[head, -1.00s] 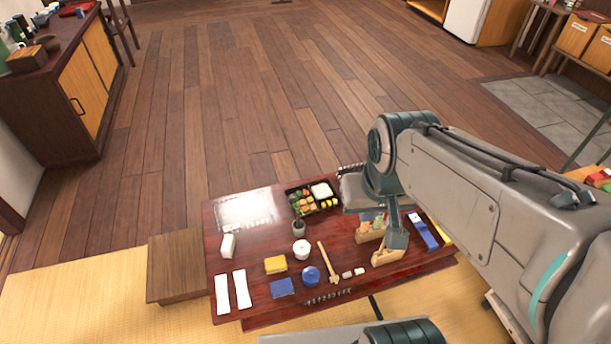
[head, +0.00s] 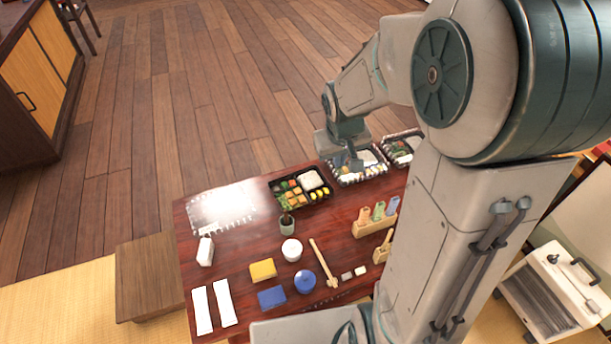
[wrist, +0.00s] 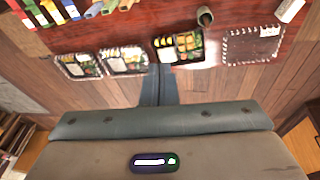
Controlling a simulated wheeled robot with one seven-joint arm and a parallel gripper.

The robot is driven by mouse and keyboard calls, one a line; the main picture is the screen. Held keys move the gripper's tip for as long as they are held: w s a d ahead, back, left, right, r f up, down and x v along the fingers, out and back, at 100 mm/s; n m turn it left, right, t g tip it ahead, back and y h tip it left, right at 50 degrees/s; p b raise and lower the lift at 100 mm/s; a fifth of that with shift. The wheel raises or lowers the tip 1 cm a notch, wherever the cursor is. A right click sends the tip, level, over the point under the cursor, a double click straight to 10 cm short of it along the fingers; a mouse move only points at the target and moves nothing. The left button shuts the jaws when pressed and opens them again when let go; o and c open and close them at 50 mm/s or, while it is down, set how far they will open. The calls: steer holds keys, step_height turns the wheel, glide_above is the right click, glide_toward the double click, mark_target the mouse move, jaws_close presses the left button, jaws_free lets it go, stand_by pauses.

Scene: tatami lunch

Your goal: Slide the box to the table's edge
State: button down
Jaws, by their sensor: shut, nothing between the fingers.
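An open black bento box (head: 292,207) with rice and colourful food lies near the table's far edge. It also shows in the wrist view (wrist: 180,58). A second bento box (head: 372,176) under a clear lid lies to its right, and a third lidded one (head: 393,140) lies further right, partly behind my arm. My gripper (head: 355,166) is shut and empty, at the second box in the head view. In the wrist view my gripper (wrist: 159,70) shows between the open box and the second box (wrist: 123,61). I cannot tell whether it touches either.
A clear empty lid or tray (head: 222,208) lies on the dark red table (head: 250,236) at the left.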

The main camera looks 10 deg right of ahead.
steer(key=w+a+b+x, duration=0.2)
steer(key=b+x, duration=0.4)
steer(key=x, duration=1.2)
steer(key=n+y+b, duration=0.1)
steer(key=y+b, duration=0.1)
steer(key=b, duration=0.5)
glide_toward(312, 208)
steer(key=s+r, duration=0.3)
steer(key=s, duration=0.2)
steer(key=b+x, duration=0.1)
steer(key=x, duration=0.2)
steer(key=b+x, duration=0.1)
steer(key=x, duration=0.2)
steer(key=d+b+x, duration=0.1)
steer(key=b+x, duration=0.1)
steer(key=x, duration=0.1)
steer(key=shift+f, duration=0.35)
steer(key=shift+w+a, duration=0.25)
steer(key=shift+w, duration=0.95)
steer(key=shift+w+a+r+b, duration=0.1)
steer(key=shift+w+b, duration=0.15)
steer(key=shift+w, duration=0.2)
steer(key=shift+w+a+r+b, duration=0.1)
steer(key=shift+w+a+b, duration=0.1)
steer(key=shift+w, duration=0.2)
steer(key=shift+d, duration=0.15)
